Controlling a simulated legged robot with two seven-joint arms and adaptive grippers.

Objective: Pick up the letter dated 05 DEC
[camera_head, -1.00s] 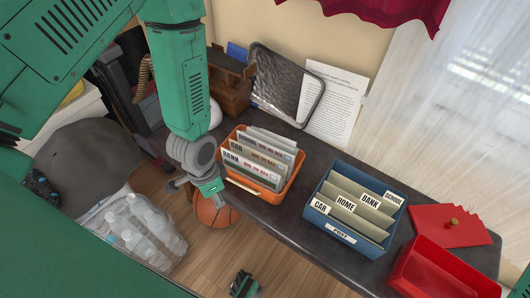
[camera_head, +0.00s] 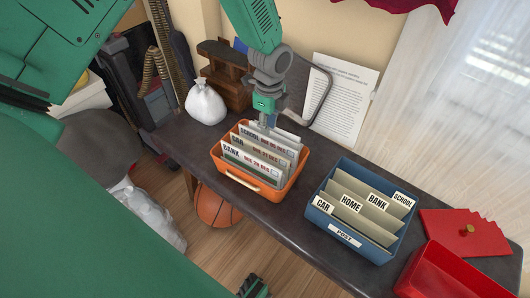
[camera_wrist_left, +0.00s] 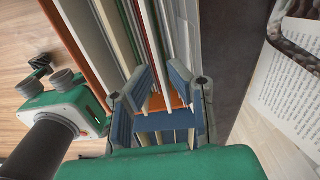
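Several upright letters stand in an orange tote (camera_head: 230,179) on the dark table. Their tabs read BANK, CAR and SCHOOL, front to back, with red date stamps too small to read surely. The front BANK letter (camera_head: 250,163) shows most. My left gripper (camera_head: 265,124) points down over the back part of the tote, at the rear letters' top edges. In the left wrist view its fingers (camera_wrist_left: 163,82) are apart, with letter edges and the orange tote below between them. It does not visibly grip any letter.
A blue POST tote (camera_head: 318,222) with labelled dividers stands right of the orange tote. A white bag (camera_head: 205,104) and wooden shelf (camera_head: 226,80) stand at left; a printed sheet (camera_head: 338,100) leans behind.

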